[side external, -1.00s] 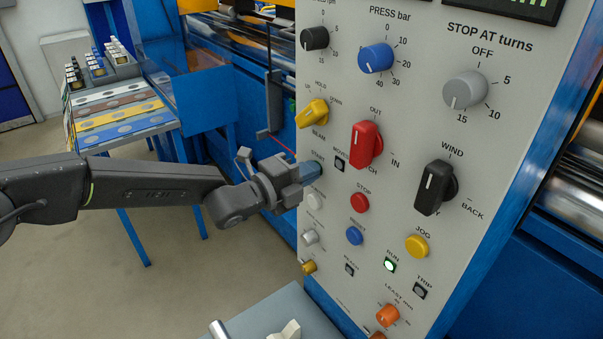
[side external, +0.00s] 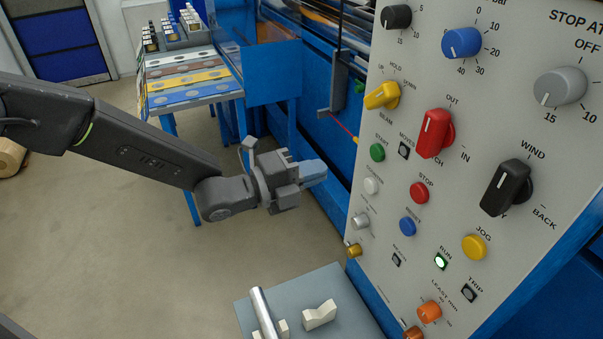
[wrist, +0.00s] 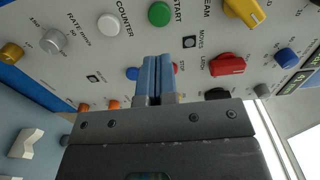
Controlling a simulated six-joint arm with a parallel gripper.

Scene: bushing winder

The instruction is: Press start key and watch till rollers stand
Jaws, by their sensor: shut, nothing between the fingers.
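The green START key (side external: 377,152) is on the left part of the grey control panel (side external: 400,185), below the yellow beam knob. It shows uncovered in the wrist view (wrist: 159,13), ahead of my fingertips. My gripper (side external: 322,172) is shut and empty, with blue fingers pointing at the panel. It stands apart from the panel, left of and a little below the START key in the side view. The RUN lamp (side external: 441,261) glows pale green. The MOVES lamp (side external: 404,150) looks dark. Steel rollers show only partly at the top, so their motion cannot be told.
The red STOP key (side external: 419,192), white counter key (side external: 371,185), blue reset key (side external: 407,226) and yellow JOG key (side external: 474,247) sit near START. A grey shelf (side external: 262,299) with pale blocks is below. A table of coloured strips (side external: 190,98) stands behind.

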